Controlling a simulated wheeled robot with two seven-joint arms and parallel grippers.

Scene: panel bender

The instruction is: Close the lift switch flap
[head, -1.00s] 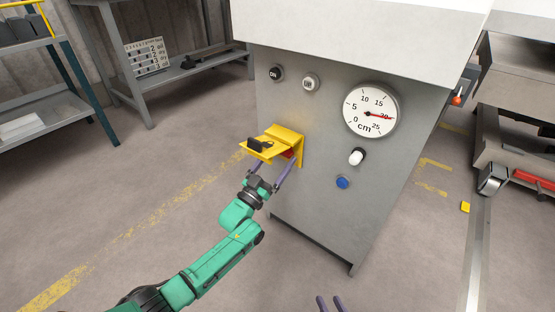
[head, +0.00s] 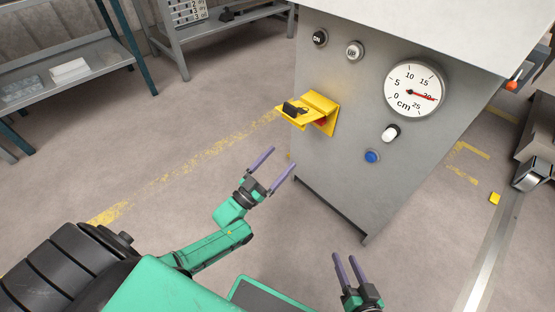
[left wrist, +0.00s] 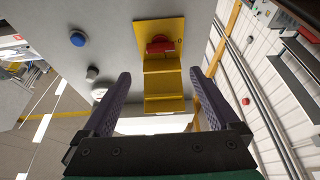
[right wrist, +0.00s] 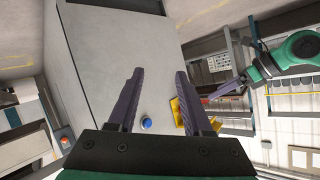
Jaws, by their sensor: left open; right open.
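The yellow lift switch flap (head: 298,114) stands out from its yellow back plate on the grey cabinet front, with a black piece on top. A red part (head: 321,121) shows beneath it. In the left wrist view the flap (left wrist: 163,85) lies ahead, between the finger lines, with the red switch (left wrist: 160,45) behind it. My left gripper (head: 271,164) is open and empty, below and left of the flap, apart from it. My right gripper (head: 345,268) is open and empty, low in front of the cabinet. The flap's edge (right wrist: 178,112) also shows in the right wrist view.
The grey cabinet (head: 350,170) carries a round cm dial (head: 413,90), a white-tipped knob (head: 390,133), a blue button (head: 372,156) and two buttons at upper left. Shelves stand at the back left.

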